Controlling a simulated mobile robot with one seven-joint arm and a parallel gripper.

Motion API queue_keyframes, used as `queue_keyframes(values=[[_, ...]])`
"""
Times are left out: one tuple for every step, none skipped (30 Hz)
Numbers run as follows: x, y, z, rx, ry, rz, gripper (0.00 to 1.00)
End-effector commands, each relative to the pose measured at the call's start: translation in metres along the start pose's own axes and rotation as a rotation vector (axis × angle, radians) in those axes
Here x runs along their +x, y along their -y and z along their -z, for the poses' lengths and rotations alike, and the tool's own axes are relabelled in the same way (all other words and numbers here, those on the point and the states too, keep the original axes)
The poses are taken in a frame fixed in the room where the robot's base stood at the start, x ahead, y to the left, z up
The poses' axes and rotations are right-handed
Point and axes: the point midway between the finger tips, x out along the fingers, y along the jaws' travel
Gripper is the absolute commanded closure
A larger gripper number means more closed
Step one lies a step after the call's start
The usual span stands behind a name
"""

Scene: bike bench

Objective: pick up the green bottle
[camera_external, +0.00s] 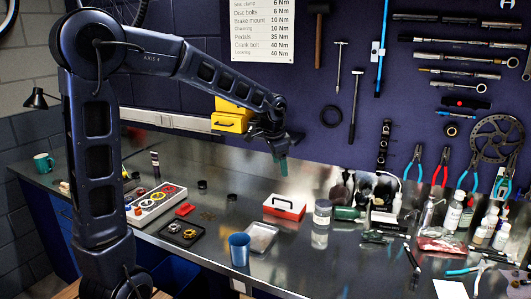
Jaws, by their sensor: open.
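A dark green bottle (345,213) appears to lie on its side on the metal bench, just right of a clear jar (322,212) with a pale lid. Its ends are partly hidden among the small things around it. My gripper (282,164) hangs above the bench, up and to the left of the bottle and well apart from it. Its fingers point down, with a teal tip showing. It is open, and I see nothing held in it.
A red and white box (284,206), a clear tray (261,238) and a blue cup (239,249) stand left of the jar. Several bottles and loose tools crowd the bench's right side. Yellow bins (231,117) sit behind my gripper. Tools hang on the back wall.

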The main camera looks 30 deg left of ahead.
Motion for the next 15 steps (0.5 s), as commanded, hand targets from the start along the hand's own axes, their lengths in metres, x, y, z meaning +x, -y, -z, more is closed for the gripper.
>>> queue_keyframes(values=[[0.011, 0.001, 0.013, 0.026, -0.002, -0.017, 0.33], [0.018, 0.001, 0.021, 0.045, -0.005, -0.025, 0.33], [0.025, 0.000, 0.031, 0.068, -0.010, -0.037, 0.33], [0.031, 0.000, 0.039, 0.085, -0.013, -0.045, 0.33], [0.037, 0.000, 0.046, 0.102, -0.016, -0.055, 0.33], [0.045, -0.001, 0.056, 0.125, -0.022, -0.067, 0.33], [0.051, -0.002, 0.063, 0.142, -0.027, -0.076, 0.33], [0.057, -0.002, 0.070, 0.157, -0.031, -0.085, 0.33], [0.066, -0.003, 0.080, 0.180, -0.039, -0.098, 0.33], [0.071, -0.004, 0.087, 0.195, -0.045, -0.106, 0.33], [0.078, -0.004, 0.094, 0.210, -0.051, -0.116, 0.33], [0.086, -0.006, 0.103, 0.231, -0.058, -0.130, 0.33], [0.092, -0.007, 0.110, 0.245, -0.065, -0.139, 0.33], [0.099, -0.008, 0.117, 0.259, -0.071, -0.149, 0.33], [0.107, -0.010, 0.126, 0.278, -0.081, -0.163, 0.33]])
